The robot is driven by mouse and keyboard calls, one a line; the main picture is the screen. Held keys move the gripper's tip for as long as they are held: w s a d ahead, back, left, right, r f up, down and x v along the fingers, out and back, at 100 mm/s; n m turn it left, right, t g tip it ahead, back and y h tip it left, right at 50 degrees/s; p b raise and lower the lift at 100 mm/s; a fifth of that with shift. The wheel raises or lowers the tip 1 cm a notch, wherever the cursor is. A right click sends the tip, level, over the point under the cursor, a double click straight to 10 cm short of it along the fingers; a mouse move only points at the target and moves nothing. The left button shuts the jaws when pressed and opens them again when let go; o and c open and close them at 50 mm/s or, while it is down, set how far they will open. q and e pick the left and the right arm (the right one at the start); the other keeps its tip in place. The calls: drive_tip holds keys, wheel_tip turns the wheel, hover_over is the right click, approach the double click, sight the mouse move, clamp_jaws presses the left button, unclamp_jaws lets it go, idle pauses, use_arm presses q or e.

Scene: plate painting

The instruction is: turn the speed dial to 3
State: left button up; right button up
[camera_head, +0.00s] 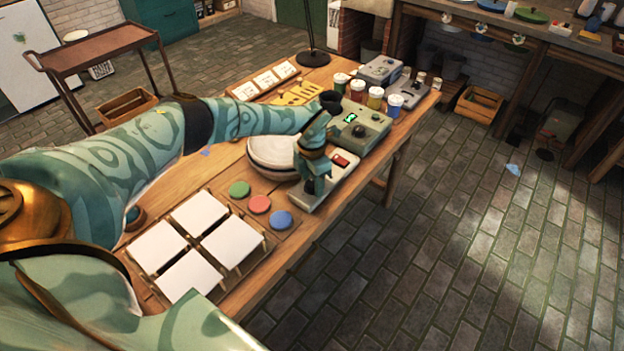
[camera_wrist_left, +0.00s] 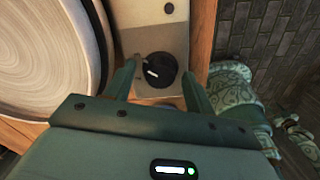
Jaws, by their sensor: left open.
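The speed dial (camera_wrist_left: 158,70) is a black round knob with a white pointer mark, on a pale panel in the left wrist view. The mark slants toward the upper left or lower right; no numbers are readable. My left gripper (camera_wrist_left: 160,88) is open, with one finger on each side of the dial; I cannot tell whether they touch it. The gripper hides the dial there. My right gripper is not seen.
A round pale wheel (camera_head: 263,160) stands close beside the box. Green, red and blue discs (camera_head: 259,204) and white tiles (camera_head: 190,275) lie nearer. A grey-green device (camera_head: 372,133) and paint jars (camera_head: 375,98) stand beyond. The table's right edge is close.

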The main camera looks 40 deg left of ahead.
sight(312, 183)
use_arm(q)
wheel_tip(312, 183, up, 16)
drive_tip(key=p, duration=0.4)
drive_tip(key=shift+r, duration=0.15)
